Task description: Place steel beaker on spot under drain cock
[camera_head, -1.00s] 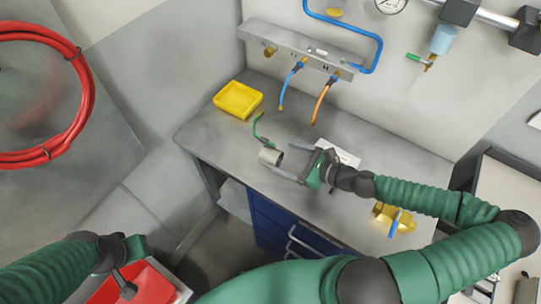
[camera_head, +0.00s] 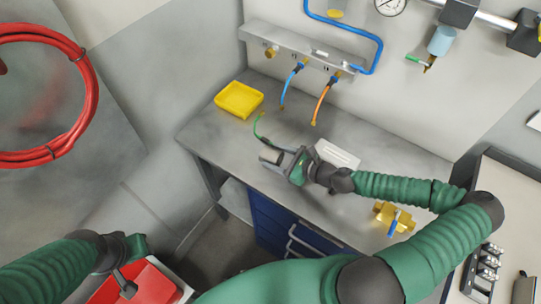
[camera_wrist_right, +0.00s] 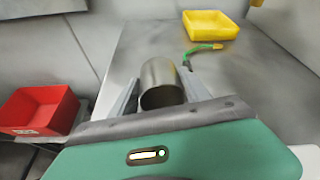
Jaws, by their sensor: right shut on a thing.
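The steel beaker (camera_head: 270,156) is a grey metal cup above the left part of the bench. In the right wrist view the beaker (camera_wrist_right: 159,76) sits between the two fingers, its round mouth facing the camera. My right gripper (camera_head: 276,161) is shut on it. The drain cock (camera_head: 430,64), brass with a green lever, hangs under a light-blue bowl (camera_head: 441,41) on the wall at the upper right, well away from the beaker. I cannot make out a marked spot below it. My left gripper (camera_head: 127,283) is by the red bin; its fingers are unclear.
A yellow tray (camera_head: 239,99), green hose (camera_head: 260,130) and white card (camera_head: 337,154) lie on the grey bench (camera_head: 205,135). A brass valve (camera_head: 394,216) with a blue handle is near its front right. Blue and orange hoses (camera_head: 321,103) hang at the back. A red bin (camera_head: 146,285) stands lower left.

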